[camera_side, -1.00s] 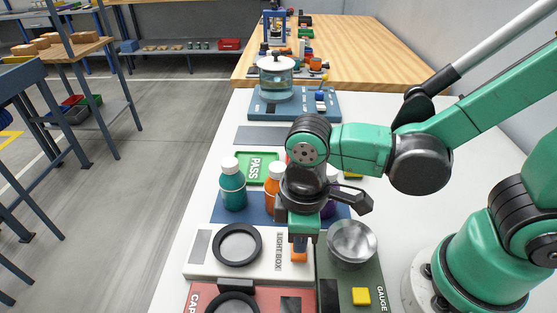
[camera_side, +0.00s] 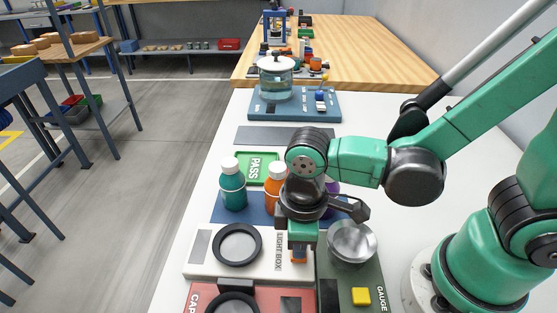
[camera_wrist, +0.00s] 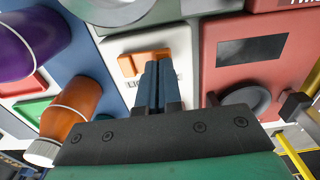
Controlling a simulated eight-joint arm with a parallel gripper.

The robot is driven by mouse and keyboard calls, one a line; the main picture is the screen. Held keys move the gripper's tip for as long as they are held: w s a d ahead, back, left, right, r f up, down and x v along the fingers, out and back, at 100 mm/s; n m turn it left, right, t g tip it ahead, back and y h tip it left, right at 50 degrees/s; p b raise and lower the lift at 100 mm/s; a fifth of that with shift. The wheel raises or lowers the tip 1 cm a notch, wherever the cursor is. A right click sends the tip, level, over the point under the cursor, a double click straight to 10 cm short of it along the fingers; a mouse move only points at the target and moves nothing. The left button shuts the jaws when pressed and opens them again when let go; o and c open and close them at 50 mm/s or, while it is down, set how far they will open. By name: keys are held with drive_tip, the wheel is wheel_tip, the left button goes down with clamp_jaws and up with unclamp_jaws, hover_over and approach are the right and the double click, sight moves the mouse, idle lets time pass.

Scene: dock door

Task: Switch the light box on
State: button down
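The light box (camera_side: 205,264) is a white box with a black ring (camera_side: 237,245) around a grey disc and the label LIGHT BOX. The disc shows no clear glow. Its orange switch (camera_side: 299,260) is at the right end, partly hidden behind my fingers. The switch also shows in the wrist view (camera_wrist: 140,64), on a pale plate just beyond my fingertips. My gripper (camera_side: 299,248) points down at the switch, its two fingers together with nothing seen between them. They also show in the wrist view (camera_wrist: 160,68). I cannot tell whether the tips touch the switch.
A green gauge unit (camera_side: 375,275) with a metal bowl (camera_side: 352,241) and yellow button stands close right. A red unit (camera_side: 262,299) is in front. Teal (camera_side: 233,188) and orange (camera_side: 275,182) bottles stand behind on a blue mat.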

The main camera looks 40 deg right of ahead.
drive_tip(key=shift+f, duration=0.2)
drive_tip(key=shift+r, duration=3.5)
drive_tip(key=w+d+r+m+t, duration=0.1)
drive_tip(key=w+d+m+t, duration=0.1)
drive_tip(key=d+m, duration=0.1)
drive_tip(key=w+d+r+m+t, duration=0.1)
drive_tip(key=w+d+m+t, duration=0.1)
drive_tip(key=d, duration=0.3)
drive_tip(key=w+d+r+m+t, duration=0.1)
drive_tip(key=w+d+m+t, duration=0.1)
drive_tip(key=d+m+t, duration=0.1)
drive_tip(key=shift+d+r+m, duration=0.15)
drive_tip(key=shift+d+m, duration=0.35)
drive_tip(key=shift+d, duration=0.1)
